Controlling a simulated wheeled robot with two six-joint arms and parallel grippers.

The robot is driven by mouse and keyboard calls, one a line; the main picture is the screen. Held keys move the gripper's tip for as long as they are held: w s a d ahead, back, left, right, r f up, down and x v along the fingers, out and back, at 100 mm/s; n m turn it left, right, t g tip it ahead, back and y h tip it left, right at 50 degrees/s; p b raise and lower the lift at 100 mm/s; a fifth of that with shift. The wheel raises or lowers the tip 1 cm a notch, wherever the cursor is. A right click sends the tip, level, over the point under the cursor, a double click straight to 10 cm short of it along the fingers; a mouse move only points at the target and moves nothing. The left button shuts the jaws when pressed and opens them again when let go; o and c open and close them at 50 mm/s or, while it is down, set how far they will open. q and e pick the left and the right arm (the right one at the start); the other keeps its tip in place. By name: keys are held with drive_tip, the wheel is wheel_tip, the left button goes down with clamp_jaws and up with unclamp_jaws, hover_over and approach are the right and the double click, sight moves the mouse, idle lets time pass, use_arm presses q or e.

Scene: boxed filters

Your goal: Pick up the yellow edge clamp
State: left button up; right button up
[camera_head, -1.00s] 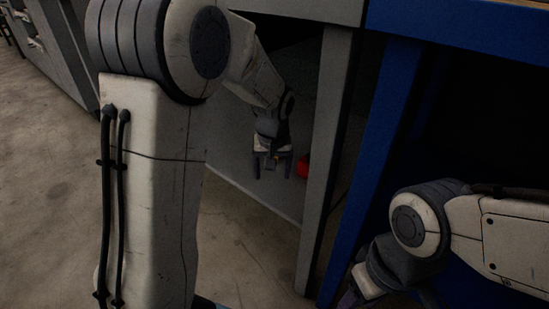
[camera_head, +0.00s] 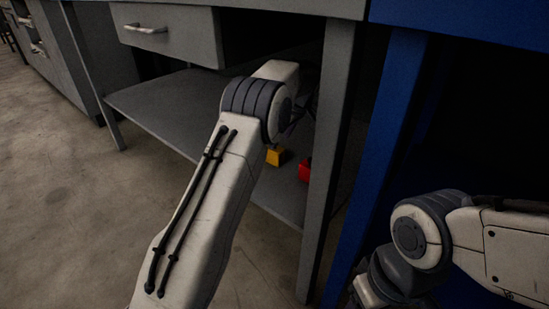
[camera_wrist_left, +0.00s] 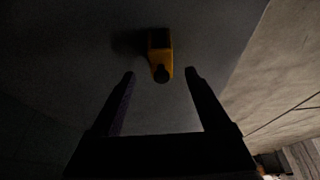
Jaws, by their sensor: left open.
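The yellow edge clamp (camera_wrist_left: 160,48) lies on the grey lower shelf in the left wrist view, with a dark top end and a dark round knob facing my gripper. It also shows in the head view (camera_head: 275,156), partly hidden by my left arm. My left gripper (camera_wrist_left: 159,73) is open and empty, its fingertips just short of the clamp and to either side of it. In the head view the left gripper is mostly hidden behind its own arm. My right gripper (camera_head: 364,292) is at the bottom edge of the head view, its fingers not clearly seen.
A red object (camera_head: 305,170) sits on the grey shelf (camera_head: 165,105), right of the clamp by the grey table leg (camera_head: 325,170). A drawer (camera_head: 165,35) hangs above the shelf. A blue bench leg (camera_head: 375,170) stands to the right. The floor at left is clear.

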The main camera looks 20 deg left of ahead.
sight(275, 150)
use_arm(q)
drive_tip(key=shift+b+x, duration=0.3)
drive_tip(key=shift+x, duration=0.7)
drive_tip(key=b+x, duration=0.4)
drive_tip(key=x, duration=0.1)
drive_tip(key=shift+s+b, duration=0.1)
drive_tip(key=shift+b, duration=0.3)
drive_tip(key=shift+a+r, duration=0.1)
use_arm(e)
wheel_tip(275, 150, down, 6)
drive_tip(key=shift+r, duration=0.1)
use_arm(q)
clamp_jaws()
